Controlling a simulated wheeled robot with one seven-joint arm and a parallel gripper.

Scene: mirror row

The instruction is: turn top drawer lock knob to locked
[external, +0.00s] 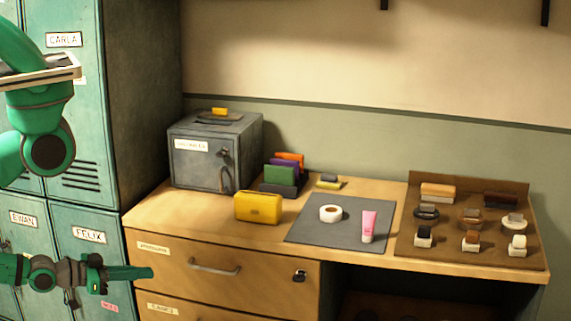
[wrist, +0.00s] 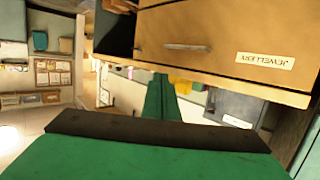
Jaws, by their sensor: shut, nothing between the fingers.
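The top drawer (external: 270,268) is wooden and closed, with a metal bar handle (external: 214,267) and a label on its left. The lock knob (external: 299,276) is small and dark, at the right end of the drawer front; which way it points is too small to tell. My gripper (external: 150,272) is green, shut and empty, in front of the drawer's left end and well left of the knob. In the wrist view, the shut green fingers (wrist: 162,98) show below the upside-down drawer front (wrist: 215,40), whose label reads JEWELLERY.
A grey metal box (external: 205,155), yellow case (external: 258,207), grey mat (external: 300,235) with tape and a pink tube, and brown display board (external: 400,245) stand on the counter. Green lockers (external: 60,200) stand at the left. Another drawer (external: 190,307) lies below.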

